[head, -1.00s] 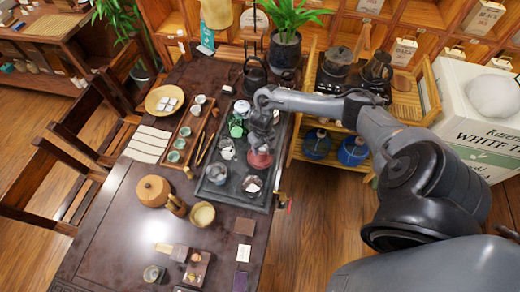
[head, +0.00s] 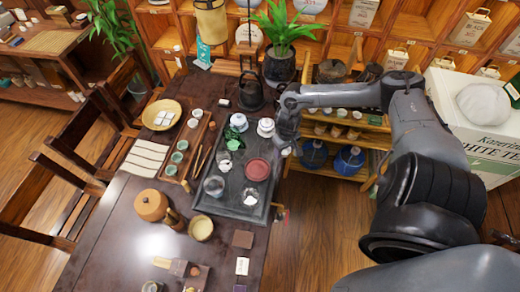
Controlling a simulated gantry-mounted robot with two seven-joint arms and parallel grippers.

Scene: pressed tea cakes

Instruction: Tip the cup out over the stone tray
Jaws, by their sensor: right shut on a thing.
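The dark stone tray (head: 231,206) lies on the right part of the table and carries several tea vessels. A clear glass cup (head: 214,186) and a small cup with something white in it (head: 250,198) stand at its near end. A round red dish (head: 257,169) lies on its right side. My right gripper (head: 284,147) is at the tray's right edge, above and to the right of the red dish. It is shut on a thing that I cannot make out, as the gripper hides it. My left gripper is not in view.
A white lidded bowl (head: 265,127), a green pot (head: 233,140) and a glass pitcher (head: 225,161) stand on the tray. A black kettle (head: 250,94) stands behind. A wooden tray of small cups (head: 178,157) lies to the left. A shelf with blue jars (head: 349,158) stands at right.

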